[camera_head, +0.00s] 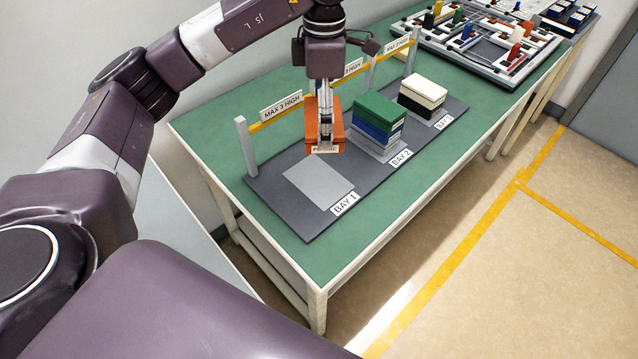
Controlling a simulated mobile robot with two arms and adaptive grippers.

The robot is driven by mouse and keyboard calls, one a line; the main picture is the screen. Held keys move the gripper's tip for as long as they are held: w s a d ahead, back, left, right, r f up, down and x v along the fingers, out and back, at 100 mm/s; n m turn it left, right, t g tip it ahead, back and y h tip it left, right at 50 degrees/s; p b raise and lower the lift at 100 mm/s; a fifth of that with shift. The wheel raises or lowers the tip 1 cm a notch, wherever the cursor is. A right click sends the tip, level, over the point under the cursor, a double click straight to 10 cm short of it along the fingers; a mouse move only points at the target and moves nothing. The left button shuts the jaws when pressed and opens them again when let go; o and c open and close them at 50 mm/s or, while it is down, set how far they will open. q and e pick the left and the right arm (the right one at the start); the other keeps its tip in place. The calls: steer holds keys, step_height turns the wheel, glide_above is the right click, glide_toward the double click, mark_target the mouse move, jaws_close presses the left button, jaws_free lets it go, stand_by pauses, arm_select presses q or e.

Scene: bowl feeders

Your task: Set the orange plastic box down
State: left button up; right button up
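The orange plastic box (338,125) is held in my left gripper (325,118), whose fingers point down onto it. A pale label shows at the box's lower front edge. The box appears above the back of the grey pad of Bay 1 (318,185), to the left of the Bay 2 stack; its exact height over the board is hard to tell. The Bay 1 pad is bare. My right gripper is not in view.
Bay 2 holds a stack with a green box (378,109) on top of blue and other boxes. Bay 3 holds a white box (423,90) on a black one. A yellow rail (275,114) with "MAX 3 HIGH" signs runs behind the bays on posts.

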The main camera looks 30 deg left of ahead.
mark_target(317, 107)
arm_select(q)
steer(key=n, duration=0.2)
steer(key=w+a+n, duration=0.1)
steer(key=n, duration=0.1)
steer(key=w+a+n+b, duration=0.1)
steer(key=n, duration=0.1)
steer(key=shift+w+a+f+n, duration=0.15)
steer(key=shift+w+a+n, duration=0.05)
steer(key=shift+w+n, duration=0.1)
steer(key=shift+w+a+n, duration=0.1)
steer(key=shift+a+n, duration=0.05)
steer(key=shift+n, duration=0.25)
steer(key=shift+f+n, duration=0.1)
steer(key=shift+n, duration=0.2)
step_height(317, 107, down, 14)
steer(key=shift+f+p, duration=0.25)
steer(key=shift+p, duration=0.9)
steer(key=shift+f, duration=0.55)
step_height(317, 107, down, 3)
steer(key=shift+f+p, duration=0.15)
steer(key=shift+p, duration=0.25)
steer(key=shift+f, duration=0.35)
steer(key=shift+f, duration=0.1)
